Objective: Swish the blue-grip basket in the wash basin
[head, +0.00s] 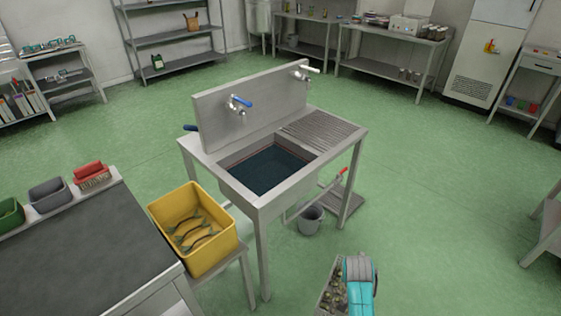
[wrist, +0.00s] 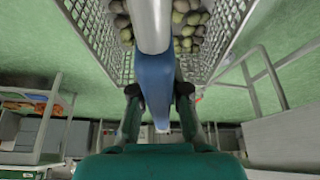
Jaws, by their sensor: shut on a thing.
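The blue-grip basket (wrist: 222,40) is a wire-mesh basket with green and brown olives inside. Its blue grip (wrist: 155,80) runs between the fingers of my gripper (wrist: 158,97), which is shut on it in the wrist view. In the head view the basket (head: 327,296) shows partly at the bottom edge, beside my teal arm, which hides part of it. It is in front of and apart from the wash basin (head: 228,181). The basin is a steel sink holding dark water, with a blue-lever tap and a second tap behind it.
A yellow crate (head: 209,256) with several curved items stands left of the basin. A dark-topped table (head: 85,255) with green, grey and red containers is at the left. A grey bucket (head: 311,220) stands under the ribbed drainboard (head: 320,133).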

